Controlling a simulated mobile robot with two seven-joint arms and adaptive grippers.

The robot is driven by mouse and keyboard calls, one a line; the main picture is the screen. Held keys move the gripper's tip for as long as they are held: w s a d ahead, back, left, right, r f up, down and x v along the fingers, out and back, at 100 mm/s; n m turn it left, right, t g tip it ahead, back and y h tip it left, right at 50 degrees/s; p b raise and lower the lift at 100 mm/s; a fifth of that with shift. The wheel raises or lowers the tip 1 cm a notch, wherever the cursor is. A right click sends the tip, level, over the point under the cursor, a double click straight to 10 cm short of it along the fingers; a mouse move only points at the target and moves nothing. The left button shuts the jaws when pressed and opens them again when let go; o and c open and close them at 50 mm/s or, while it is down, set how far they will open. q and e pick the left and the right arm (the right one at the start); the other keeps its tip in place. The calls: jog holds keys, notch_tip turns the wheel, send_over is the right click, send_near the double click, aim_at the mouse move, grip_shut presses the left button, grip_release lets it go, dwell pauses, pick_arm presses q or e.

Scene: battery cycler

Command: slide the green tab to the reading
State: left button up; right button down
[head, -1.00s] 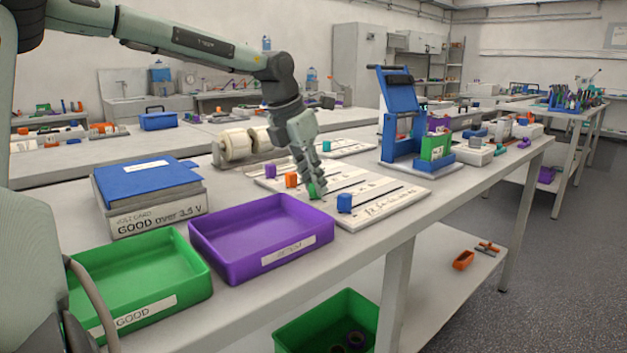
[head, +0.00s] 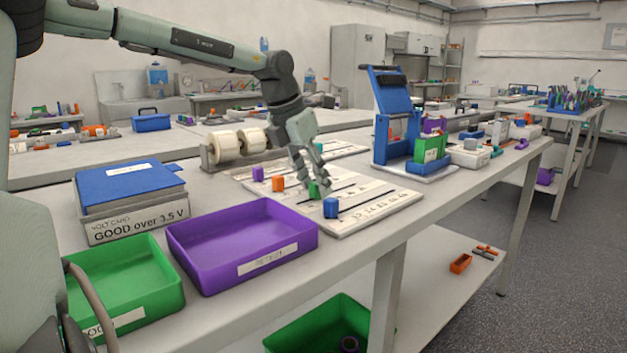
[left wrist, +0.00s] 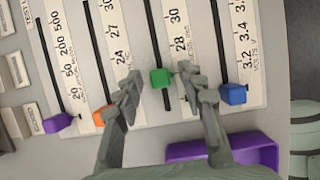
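The slider board (head: 392,206) lies on the bench with labelled scales beside its slots. The green tab (head: 314,190) sits partway along its slot; in the left wrist view the green tab (left wrist: 160,78) is below the "28" mark, with bare slot above and below it. The purple (left wrist: 57,123), orange (left wrist: 101,117) and blue (left wrist: 233,94) tabs sit at the near ends of their slots. My left gripper (head: 316,184) points down over the board. In the left wrist view the left gripper's fingers (left wrist: 160,82) stand open either side of the green tab, with gaps visible. My right gripper is out of view.
A purple tray (head: 243,246), a green tray (head: 122,277) and a blue-topped box labelled "GOOD over 3.5 V" (head: 135,208) stand left of the board. A blue stand (head: 397,125) is behind right. White rolls (head: 237,143) are behind left.

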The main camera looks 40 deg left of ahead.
pick_arm(q)
jog(key=v, duration=1.2)
dwell(0.3)
